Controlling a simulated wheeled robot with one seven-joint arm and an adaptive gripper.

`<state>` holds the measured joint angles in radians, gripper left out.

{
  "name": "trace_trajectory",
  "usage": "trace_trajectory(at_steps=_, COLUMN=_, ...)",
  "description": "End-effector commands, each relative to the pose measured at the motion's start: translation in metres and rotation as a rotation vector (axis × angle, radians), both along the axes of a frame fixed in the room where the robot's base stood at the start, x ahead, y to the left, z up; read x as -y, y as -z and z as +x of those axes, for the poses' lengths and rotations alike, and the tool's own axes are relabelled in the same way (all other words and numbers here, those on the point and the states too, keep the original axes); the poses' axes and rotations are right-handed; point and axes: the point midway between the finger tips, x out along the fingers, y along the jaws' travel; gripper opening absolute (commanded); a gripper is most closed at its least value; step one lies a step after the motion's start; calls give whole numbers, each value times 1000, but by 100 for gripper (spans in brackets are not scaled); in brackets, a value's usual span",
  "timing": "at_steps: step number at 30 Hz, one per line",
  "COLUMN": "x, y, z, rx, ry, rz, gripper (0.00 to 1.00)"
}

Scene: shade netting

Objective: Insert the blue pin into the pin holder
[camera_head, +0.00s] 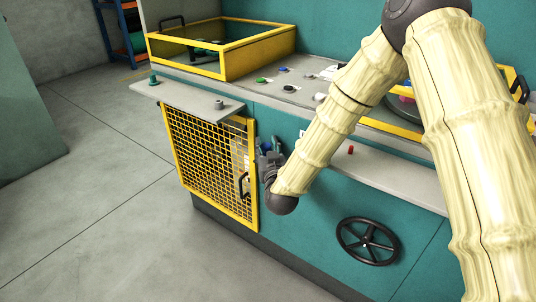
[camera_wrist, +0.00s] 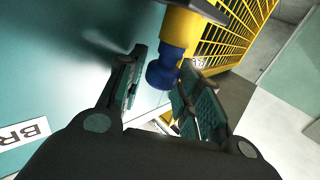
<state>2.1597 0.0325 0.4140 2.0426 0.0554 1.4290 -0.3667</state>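My gripper (camera_head: 268,160) is in front of the teal cabinet, beside the right edge of the yellow mesh door. In the wrist view its two teal-padded fingers (camera_wrist: 160,78) stand apart. A rounded blue piece (camera_wrist: 163,71), which looks like the blue pin, is between their tips. Whether the pads touch it cannot be told. A yellow part is just beyond it. A small grey cylinder (camera_head: 219,104) stands on the left shelf and may be the pin holder; its hollow cannot be made out.
A green knob-like piece (camera_head: 153,79) is on the left shelf (camera_head: 185,97). A red piece (camera_head: 350,150) is on the right shelf (camera_head: 390,176). The yellow mesh door (camera_head: 212,160) has a black handle (camera_head: 243,185). A black handwheel (camera_head: 368,241) is at lower right. The floor at left is clear.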

Motion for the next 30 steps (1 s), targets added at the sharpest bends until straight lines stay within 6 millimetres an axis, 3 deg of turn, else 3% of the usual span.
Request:
trace_trajectory(at_steps=13, x=-3, y=0, z=9, rx=-1, ry=-3, rz=0, gripper=35)
trace_trajectory(at_steps=14, x=-3, y=0, z=9, rx=-1, ry=-3, rz=0, gripper=33)
trace_trajectory(at_steps=19, x=-3, y=0, z=9, rx=0, ry=-3, rz=0, gripper=4)
trace_trajectory(at_steps=30, x=-3, y=-3, z=9, rx=0, ry=-2, rz=0, gripper=4)
